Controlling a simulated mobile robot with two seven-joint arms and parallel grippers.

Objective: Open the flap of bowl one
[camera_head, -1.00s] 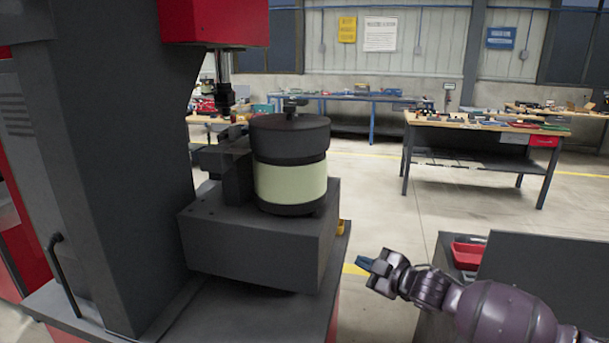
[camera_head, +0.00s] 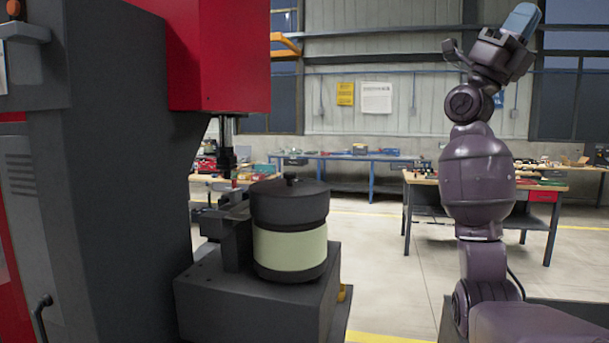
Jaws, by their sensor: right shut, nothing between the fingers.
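A round bowl feeder (camera_head: 290,250) with a pale green band and a dark grey top stands on a dark block in the head view, left of centre. Its dark lid-like top (camera_head: 288,203) has a small knob and looks closed. I cannot tell whether this is bowl one or which part is its flap. My right gripper (camera_head: 522,20) is raised high at the upper right, shut and empty, with bluish fingertips pointing up. It is well apart from the bowl. My left gripper is not in view.
A dark and red machine column (camera_head: 110,150) fills the left, its spindle hanging behind the bowl. The dark block (camera_head: 250,310) carries the bowl. Workbenches with small items, a blue-framed one (camera_head: 340,158) and a wooden-topped one (camera_head: 415,178), stand behind. Open floor lies between.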

